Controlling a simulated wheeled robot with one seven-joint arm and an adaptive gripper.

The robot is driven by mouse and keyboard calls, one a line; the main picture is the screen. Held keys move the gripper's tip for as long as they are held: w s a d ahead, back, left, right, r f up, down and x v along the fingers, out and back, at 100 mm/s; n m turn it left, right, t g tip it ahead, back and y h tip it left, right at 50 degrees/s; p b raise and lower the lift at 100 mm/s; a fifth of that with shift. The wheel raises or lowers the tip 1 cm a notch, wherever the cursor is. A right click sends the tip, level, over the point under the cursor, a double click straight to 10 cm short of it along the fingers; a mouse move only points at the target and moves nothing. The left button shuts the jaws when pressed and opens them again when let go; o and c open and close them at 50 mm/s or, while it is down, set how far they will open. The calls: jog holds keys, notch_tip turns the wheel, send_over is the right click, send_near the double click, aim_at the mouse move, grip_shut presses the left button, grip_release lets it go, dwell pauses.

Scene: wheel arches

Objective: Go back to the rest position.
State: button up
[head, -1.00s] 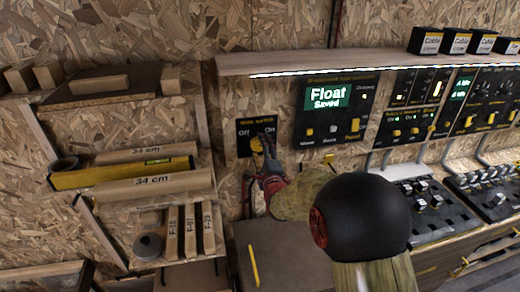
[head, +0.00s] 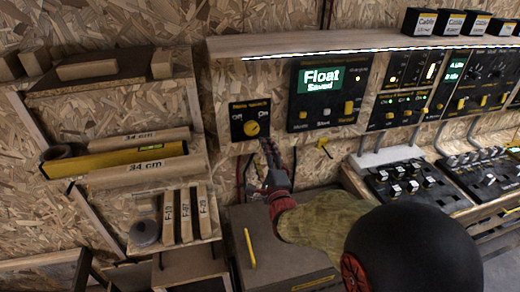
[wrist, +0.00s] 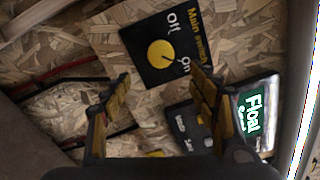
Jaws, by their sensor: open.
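My gripper (head: 277,178) is in the head view below the black main switch panel, apart from it. In the wrist view my gripper (wrist: 158,100) has its two yellow-padded fingers spread with nothing between them. The main switch panel (head: 250,120) has a round yellow knob (head: 251,128) and Off and On labels. The knob also shows in the wrist view (wrist: 161,51), beyond the fingers. Part of my arm, with a large black joint, fills the lower right of the head view.
A display panel (head: 325,92) reading "Float Saved" is right of the switch. Shelves with 34 cm pieces (head: 130,156) and labelled blocks (head: 185,215) stand at left. A brown box (head: 270,248) lies below my gripper. Mixer-like consoles (head: 405,182) stand at right. Red and black cables run along the wall.

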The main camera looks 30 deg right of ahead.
dwell(0.6)
jog(key=s+f+n+g+y, duration=0.1)
jog(key=s+f+n+g, duration=0.3)
jog(key=f+n+g, duration=0.55)
jog(key=s+a+f+n+y, duration=0.2)
jog(key=s+a+f+n, duration=0.25)
jog(key=s, duration=0.25)
jog(key=s+a+r+n+g+y, duration=0.1)
jog(key=s+a+r+n+g, duration=0.1)
jog(key=s+a+r+n, duration=0.4)
jog(key=s+a+r+n+g, duration=0.2)
jog(key=s+r+n, duration=0.15)
jog(key=s, duration=0.45)
jog(key=s+a+r+n+t+y, duration=0.1)
jog(key=a+r, duration=0.3)
jog(key=r, duration=0.4)
jog(key=shift+s, duration=0.35)
jog(key=shift+r+n+t, duration=0.1)
jog(key=shift+n+t, duration=0.15)
